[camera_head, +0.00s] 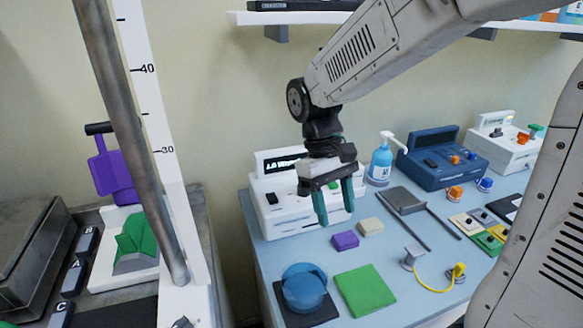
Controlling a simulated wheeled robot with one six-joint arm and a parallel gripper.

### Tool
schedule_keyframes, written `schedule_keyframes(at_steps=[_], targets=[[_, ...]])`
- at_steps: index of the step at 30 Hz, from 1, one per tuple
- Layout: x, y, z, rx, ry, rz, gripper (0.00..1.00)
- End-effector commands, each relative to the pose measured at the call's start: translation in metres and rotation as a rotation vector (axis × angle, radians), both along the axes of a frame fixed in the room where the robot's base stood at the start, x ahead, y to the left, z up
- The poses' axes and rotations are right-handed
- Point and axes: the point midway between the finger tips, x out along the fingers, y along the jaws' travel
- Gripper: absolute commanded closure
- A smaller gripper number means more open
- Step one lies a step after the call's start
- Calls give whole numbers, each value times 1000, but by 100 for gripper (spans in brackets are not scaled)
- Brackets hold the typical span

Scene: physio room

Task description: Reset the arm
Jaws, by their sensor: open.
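My gripper (334,205) hangs from my arm near the middle of the view, its two teal fingers pointing down and apart. It is open, and nothing shows between the fingers. It appears in front of a white device (285,213) with a dark display, above the light blue table (330,257). I cannot tell the exact gap between the fingers and the device.
On the table are a purple block (345,240), a beige block (370,227), a blue round bowl (304,287), a green square (365,290), a pump bottle (381,162) and a dark blue device (441,160). A metal pole (132,140) stands left. A shelf (300,17) runs above.

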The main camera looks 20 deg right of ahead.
Motion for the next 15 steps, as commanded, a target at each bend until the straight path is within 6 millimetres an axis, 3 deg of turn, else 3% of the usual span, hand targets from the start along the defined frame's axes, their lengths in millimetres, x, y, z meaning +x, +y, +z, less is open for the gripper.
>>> schedule_keyframes(at_steps=[4,8,15], targets=[[-3,0,-4,-4,1,-20,48],[-25,-3,2,0,-40,-59,48],[-78,-15,31,26,-219,-156,48]])
